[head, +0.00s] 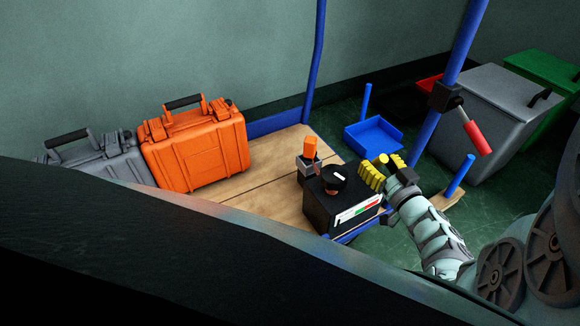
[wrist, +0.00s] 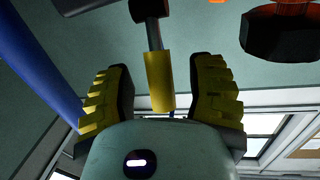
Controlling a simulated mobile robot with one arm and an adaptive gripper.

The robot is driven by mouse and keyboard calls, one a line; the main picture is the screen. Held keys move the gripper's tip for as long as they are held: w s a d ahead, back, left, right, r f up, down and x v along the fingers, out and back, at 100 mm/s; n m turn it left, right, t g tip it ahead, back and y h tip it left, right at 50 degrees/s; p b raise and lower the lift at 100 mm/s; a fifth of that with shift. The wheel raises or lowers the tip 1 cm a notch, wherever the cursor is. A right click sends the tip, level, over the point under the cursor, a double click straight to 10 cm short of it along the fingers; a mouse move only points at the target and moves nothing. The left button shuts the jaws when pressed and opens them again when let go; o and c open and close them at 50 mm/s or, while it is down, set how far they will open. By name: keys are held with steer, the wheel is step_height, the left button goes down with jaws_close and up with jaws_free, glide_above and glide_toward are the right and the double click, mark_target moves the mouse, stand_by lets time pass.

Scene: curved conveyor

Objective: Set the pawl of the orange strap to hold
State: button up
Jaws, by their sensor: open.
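No orange strap or pawl can be made out for sure. A small upright orange block (head: 310,147) stands on a grey and black fitting (head: 307,170) beside the black box; an orange bit shows at the top edge of the wrist view (wrist: 290,1). A yellow grip (head: 383,158) on a metal rod shows at the box's right end. My gripper (head: 384,170) has yellow ribbed fingers and is open. In the wrist view the yellow grip (wrist: 159,85) lies between the fingers, with gaps on both sides.
The black box (head: 340,200) carries a black knob (head: 335,178) and sits on a wooden deck (head: 262,170). Orange (head: 205,150) and grey (head: 95,160) cases stand left. Blue posts (head: 440,95) rise nearby; one bears a red-handled lever (head: 477,132). A grey bin (head: 490,110) stands right.

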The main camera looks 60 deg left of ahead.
steer(key=shift+a, duration=0.35)
steer(key=shift+d, duration=0.15)
jaws_close()
stand_by(0.3)
